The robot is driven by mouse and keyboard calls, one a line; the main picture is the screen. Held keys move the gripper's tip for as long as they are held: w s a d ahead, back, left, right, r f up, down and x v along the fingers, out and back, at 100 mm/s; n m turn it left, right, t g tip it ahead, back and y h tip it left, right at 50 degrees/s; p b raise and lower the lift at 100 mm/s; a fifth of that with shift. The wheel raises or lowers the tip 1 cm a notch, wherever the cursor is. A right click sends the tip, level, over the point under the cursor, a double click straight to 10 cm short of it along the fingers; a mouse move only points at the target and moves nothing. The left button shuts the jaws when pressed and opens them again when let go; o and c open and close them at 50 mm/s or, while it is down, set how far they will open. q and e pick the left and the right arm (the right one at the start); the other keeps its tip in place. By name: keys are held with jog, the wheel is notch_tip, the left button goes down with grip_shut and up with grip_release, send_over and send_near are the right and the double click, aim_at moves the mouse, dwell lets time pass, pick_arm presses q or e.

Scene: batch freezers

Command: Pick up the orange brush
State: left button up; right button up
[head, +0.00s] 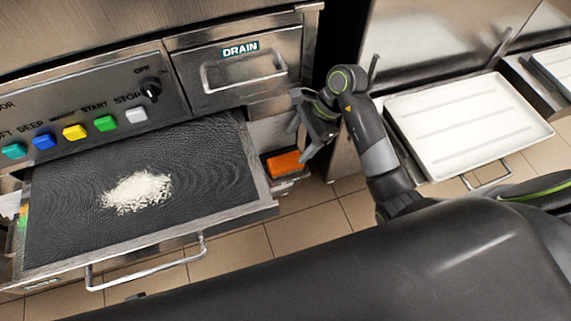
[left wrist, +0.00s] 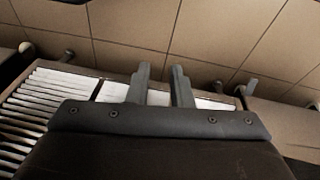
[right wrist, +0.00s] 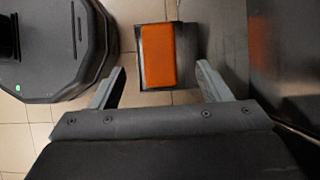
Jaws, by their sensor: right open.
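The orange brush (head: 285,163) lies in a small dark tray beside the freezer, low under the drain drawer in the head view. In the right wrist view the orange brush (right wrist: 160,57) shows as an upright orange block ahead of the fingertips. My right gripper (head: 300,138) is open and empty, a little above the brush and apart from it. Its fingers (right wrist: 162,82) spread to either side of the brush in the right wrist view. My left gripper (left wrist: 161,72) shows only in the left wrist view, its fingers a small gap apart with nothing between them.
A pulled-out dark drawer (head: 220,150) with a heap of white flakes (head: 136,193) stands left of the brush. The drain drawer (head: 240,78) is above. A white tray (head: 470,125) sits at the right. Tiled floor (head: 310,222) is open below.

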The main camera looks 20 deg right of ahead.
aim_at(286, 160)
jog(key=x, duration=0.3)
jog(key=shift+a+f, duration=0.1)
jog(key=shift+f, duration=0.1)
jog(key=x, duration=0.1)
jog(key=b+x, duration=0.1)
jog(key=x, duration=0.2)
jog(key=shift+s+f, duration=0.1)
jog(key=shift+f, duration=0.45)
pick_arm(q)
jog(key=shift+w+d+r+t, duration=0.15)
jog(key=shift+r+t, duration=0.05)
jog(key=shift+r, duration=0.3)
jog(key=shift+w+d+r+t, duration=0.1)
jog(key=shift+d+r+t, duration=0.1)
jog(key=shift+r, duration=0.25)
jog(key=shift+a+f, duration=0.1)
pick_arm(e)
jog(key=c, duration=1.1)
